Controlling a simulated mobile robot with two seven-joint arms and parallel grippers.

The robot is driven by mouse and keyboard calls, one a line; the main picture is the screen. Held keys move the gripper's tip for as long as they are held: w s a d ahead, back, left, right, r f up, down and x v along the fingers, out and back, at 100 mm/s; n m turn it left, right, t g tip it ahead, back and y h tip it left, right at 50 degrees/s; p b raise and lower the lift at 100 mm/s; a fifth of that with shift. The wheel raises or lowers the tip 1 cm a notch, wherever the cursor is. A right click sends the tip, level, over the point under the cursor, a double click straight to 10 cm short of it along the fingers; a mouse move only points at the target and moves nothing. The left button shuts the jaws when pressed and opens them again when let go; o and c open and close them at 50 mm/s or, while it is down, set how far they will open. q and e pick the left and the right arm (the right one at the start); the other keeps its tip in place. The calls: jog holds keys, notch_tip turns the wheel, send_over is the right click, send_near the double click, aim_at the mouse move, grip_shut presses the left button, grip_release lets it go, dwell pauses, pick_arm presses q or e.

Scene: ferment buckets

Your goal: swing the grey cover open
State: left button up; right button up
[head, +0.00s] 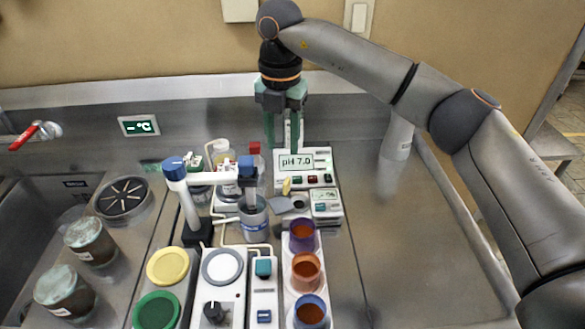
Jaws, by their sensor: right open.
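A small grey flap (282,206), likely the grey cover, lies at the front left of the white pH meter (322,182). It looks flat, but it is too small to tell whether it is shut. The meter's screen reads pH 7.0. My right gripper (283,140) points down at the back of the meter, behind and above the flap and apart from it. Its green fingers are open, with a pale upright part of the meter seen between them. My left gripper is not in view.
Purple, orange and blue cups (306,268) stand in front. Jars (90,243) are at left. The counter at right (385,250) is clear.

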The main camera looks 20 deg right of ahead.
aim_at(284, 185)
notch_tip(284, 185, down, 12)
jog(key=shift+s+f+p, duration=0.15)
jog(key=shift+f+p, duration=0.05)
jog(key=shift+p, duration=0.75)
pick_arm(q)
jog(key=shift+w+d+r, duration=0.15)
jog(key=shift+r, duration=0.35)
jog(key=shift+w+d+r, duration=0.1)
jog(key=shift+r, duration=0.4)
pick_arm(e)
grip_shut()
